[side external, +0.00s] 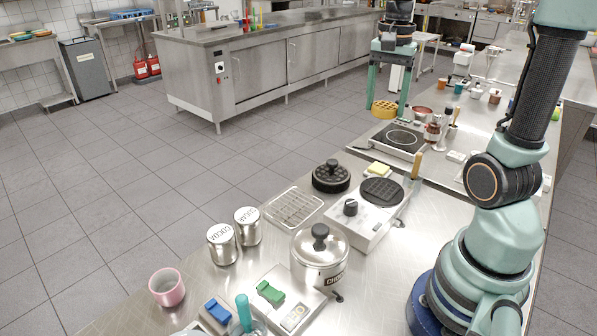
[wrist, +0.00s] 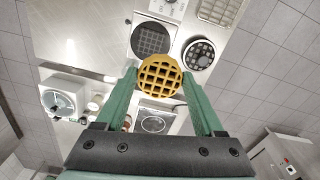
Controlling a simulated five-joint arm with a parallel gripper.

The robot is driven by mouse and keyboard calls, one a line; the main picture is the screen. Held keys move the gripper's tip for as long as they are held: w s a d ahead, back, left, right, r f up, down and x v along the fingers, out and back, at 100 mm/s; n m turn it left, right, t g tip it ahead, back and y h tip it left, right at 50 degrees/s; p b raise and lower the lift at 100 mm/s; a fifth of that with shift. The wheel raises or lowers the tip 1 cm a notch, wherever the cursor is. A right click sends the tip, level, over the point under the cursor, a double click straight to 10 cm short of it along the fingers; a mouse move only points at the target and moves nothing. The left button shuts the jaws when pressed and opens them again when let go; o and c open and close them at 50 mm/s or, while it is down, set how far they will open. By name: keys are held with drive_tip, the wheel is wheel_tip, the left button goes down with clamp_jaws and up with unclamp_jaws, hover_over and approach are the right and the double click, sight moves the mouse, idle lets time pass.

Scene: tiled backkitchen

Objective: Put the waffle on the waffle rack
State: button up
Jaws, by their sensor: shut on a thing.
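The round yellow waffle (side external: 385,109) is held in the air between the fingertips of my gripper (side external: 388,101), left of the hotplate in the side view. In the wrist view the waffle (wrist: 160,75) sits between the green finger ends of my gripper (wrist: 160,82), its grid face visible. The waffle rack (side external: 293,208), an empty wire rack, lies on the near counter, well away from the waffle; part of it shows at the top of the wrist view (wrist: 220,12). The white waffle iron (side external: 368,220) stands right of the rack, its dark plate bare.
A lidded steel pot (side external: 320,257) and two labelled canisters (side external: 222,244) stand in front of the rack. A hotplate (side external: 400,139) and bottles stand farther back. A pink cup (side external: 167,287) is near left.

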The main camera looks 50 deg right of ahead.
drive_tip(key=w+a+f, duration=0.2)
drive_tip(key=w+a, duration=0.5)
drive_tip(key=w, duration=0.1)
hover_over(293, 206)
wheel_tip(293, 206, down, 16)
drive_tip(key=shift+f, duration=2.55)
drive_tip(key=shift+f, duration=0.1)
drive_tip(key=o, duration=1.4)
